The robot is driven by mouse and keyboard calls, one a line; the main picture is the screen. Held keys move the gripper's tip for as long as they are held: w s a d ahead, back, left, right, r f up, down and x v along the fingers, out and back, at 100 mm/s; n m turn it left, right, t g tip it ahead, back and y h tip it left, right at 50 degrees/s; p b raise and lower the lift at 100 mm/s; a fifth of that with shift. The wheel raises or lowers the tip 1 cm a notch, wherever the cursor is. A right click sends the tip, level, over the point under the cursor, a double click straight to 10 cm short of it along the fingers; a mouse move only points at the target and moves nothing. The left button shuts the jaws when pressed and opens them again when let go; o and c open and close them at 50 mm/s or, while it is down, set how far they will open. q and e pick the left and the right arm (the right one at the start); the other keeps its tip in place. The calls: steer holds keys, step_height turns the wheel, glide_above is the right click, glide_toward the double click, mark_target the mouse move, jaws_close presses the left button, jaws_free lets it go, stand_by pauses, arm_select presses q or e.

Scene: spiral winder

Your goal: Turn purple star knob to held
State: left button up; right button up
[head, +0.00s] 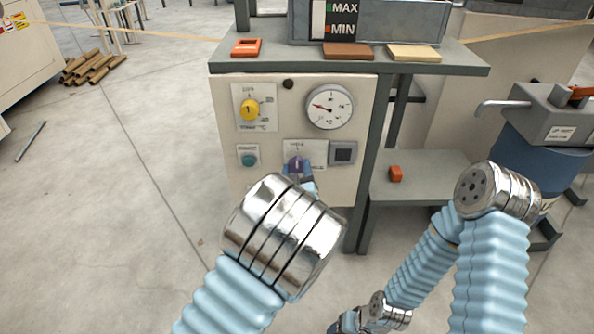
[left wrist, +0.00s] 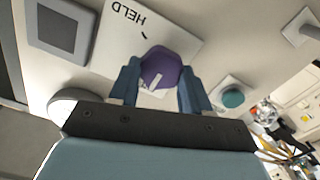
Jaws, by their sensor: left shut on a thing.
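The purple star knob (head: 297,166) sits on a white label plate on the front of the machine panel. In the left wrist view the knob (left wrist: 160,68) is between the two blue fingers of my left gripper (left wrist: 156,86), which is shut on it. A white mark shows on the knob's lower side there, while the word HELD (left wrist: 127,14) and a short black tick lie above it, upside down. In the head view my left gripper (head: 306,184) is mostly hidden behind my wrist. My right arm folds down at the right; its gripper is not clearly seen.
A yellow knob (head: 249,109), a dial gauge (head: 330,106), a teal button (head: 249,160) and a dark square switch (head: 343,153) surround the purple knob.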

arm_select(q)
steer(key=shift+m, duration=0.3)
steer(key=m, duration=0.2)
steer(key=shift+m, duration=0.4)
steer(key=m, duration=0.2)
steer(key=shift+m, duration=0.3)
steer(key=m+p, duration=0.1)
steer(key=m, duration=0.5)
steer(key=shift+d+p, duration=0.1)
steer(key=shift+p, duration=0.3)
steer(key=m+p, duration=0.1)
steer(key=m, duration=0.5)
steer(key=shift+f+m, duration=0.1)
steer(key=shift+m, duration=0.3)
steer(key=m, duration=0.5)
steer(key=shift+p, duration=0.4)
steer(key=shift+f, duration=0.1)
steer(key=o, duration=1.1)
steer(key=shift+c, duration=0.2)
